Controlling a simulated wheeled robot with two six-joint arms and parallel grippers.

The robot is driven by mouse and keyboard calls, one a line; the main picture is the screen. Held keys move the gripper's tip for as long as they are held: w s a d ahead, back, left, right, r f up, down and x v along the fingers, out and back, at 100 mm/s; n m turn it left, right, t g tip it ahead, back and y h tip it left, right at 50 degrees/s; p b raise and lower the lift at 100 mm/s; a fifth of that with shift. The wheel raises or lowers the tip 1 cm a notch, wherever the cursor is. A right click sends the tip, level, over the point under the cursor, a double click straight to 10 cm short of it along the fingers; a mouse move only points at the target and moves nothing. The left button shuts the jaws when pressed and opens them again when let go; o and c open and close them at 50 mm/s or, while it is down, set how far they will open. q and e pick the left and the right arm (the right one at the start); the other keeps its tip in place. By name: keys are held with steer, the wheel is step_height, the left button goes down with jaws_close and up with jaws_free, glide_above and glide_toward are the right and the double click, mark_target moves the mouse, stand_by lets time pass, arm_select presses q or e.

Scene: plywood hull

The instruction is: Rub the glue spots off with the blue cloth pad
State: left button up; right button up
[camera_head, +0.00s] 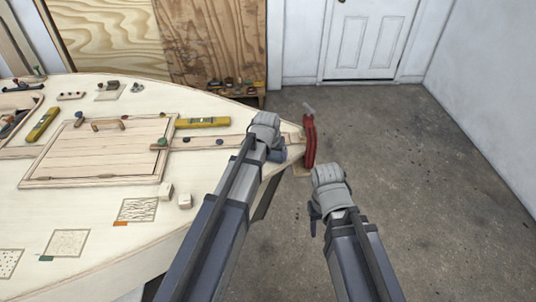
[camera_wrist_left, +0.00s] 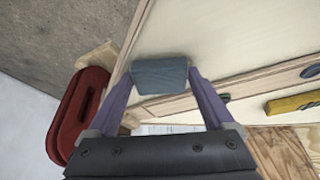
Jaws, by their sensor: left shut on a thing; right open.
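A blue cloth pad (camera_wrist_left: 160,75) is held between the fingers of my left gripper (camera_wrist_left: 161,80) in the left wrist view. The pad is over the pale plywood deck near its narrow end; I cannot tell if it touches. In the head view my left gripper (camera_head: 277,153) is at the deck's pointed right end, mostly hidden by its wrist. My right gripper (camera_head: 314,212) is open, off the deck's edge over the floor, and partly hidden by its arm. I cannot make out glue spots for certain; part of the deck tip is hidden behind my left arm.
A red clamp-like thing (camera_head: 309,142) stands at the deck tip, close right of my left gripper; it also shows in the left wrist view (camera_wrist_left: 78,112). A yellow level (camera_head: 203,122), a hatch panel (camera_head: 95,150) and small blocks (camera_head: 185,201) lie on the deck. Floor at right is clear.

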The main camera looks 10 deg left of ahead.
arm_select(q)
steer(key=shift+d, duration=0.35)
steer(key=shift+r, duration=0.1)
steer(key=shift+s+a, duration=0.25)
steer(key=shift+a, duration=0.6)
steer(key=shift+s+a, duration=0.2)
steer(key=shift+a, duration=0.65)
steer(key=shift+s+a, duration=0.25)
steer(key=shift+a, duration=0.65)
steer(key=shift+s+a, duration=0.2)
steer(key=shift+a, duration=0.65)
step_height(320, 180, up, 6)
steer(key=p, duration=0.6)
